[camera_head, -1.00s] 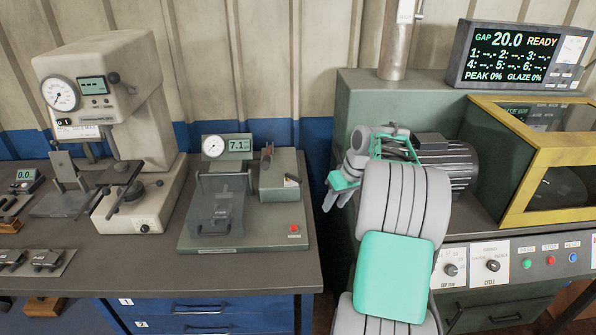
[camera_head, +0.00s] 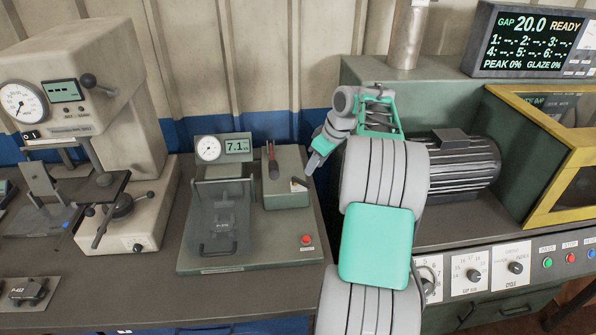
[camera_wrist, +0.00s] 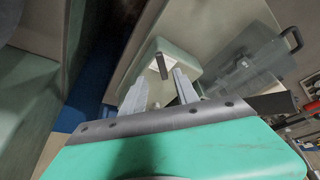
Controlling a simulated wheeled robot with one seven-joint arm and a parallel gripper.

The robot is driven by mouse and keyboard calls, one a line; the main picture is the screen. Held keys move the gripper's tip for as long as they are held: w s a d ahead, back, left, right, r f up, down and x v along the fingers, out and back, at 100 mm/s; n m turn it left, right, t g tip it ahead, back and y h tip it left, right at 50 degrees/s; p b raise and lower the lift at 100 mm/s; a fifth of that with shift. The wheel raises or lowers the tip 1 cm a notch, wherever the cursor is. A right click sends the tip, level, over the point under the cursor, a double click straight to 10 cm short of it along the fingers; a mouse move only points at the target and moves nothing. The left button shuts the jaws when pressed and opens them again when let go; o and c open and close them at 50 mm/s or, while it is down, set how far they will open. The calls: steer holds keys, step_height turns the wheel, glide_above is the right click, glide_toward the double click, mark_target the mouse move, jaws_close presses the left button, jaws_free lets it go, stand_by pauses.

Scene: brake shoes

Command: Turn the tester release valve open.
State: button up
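The tester (camera_head: 215,258) stands on the left bench, with a round gauge and a display reading 7.1. On its green box (camera_head: 287,200) are an upright dark handle (camera_head: 273,165) and a small dark lever with a pale end (camera_head: 299,184), which looks like the release valve. The lever also shows in the wrist view (camera_wrist: 161,65), on top of the box. My gripper (camera_head: 314,163) is just right of the box and above it. In the wrist view my gripper (camera_wrist: 160,90) has its fingers apart and nothing between them. The lever lies beyond the fingertips, with no contact visible.
A clear guard with a handle (camera_head: 217,225) covers the tester's front left. A red button (camera_head: 306,240) is at its front right. A large press (camera_head: 110,130) stands to the left. A green machine with a motor (camera_head: 460,165) stands to the right.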

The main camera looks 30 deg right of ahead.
mark_target(305, 182)
steer(key=x, duration=0.7)
steer(key=shift+w+a+f+p, duration=0.1)
steer(key=shift+a+f+p, duration=0.15)
steer(key=shift+p, duration=0.05)
jaws_close()
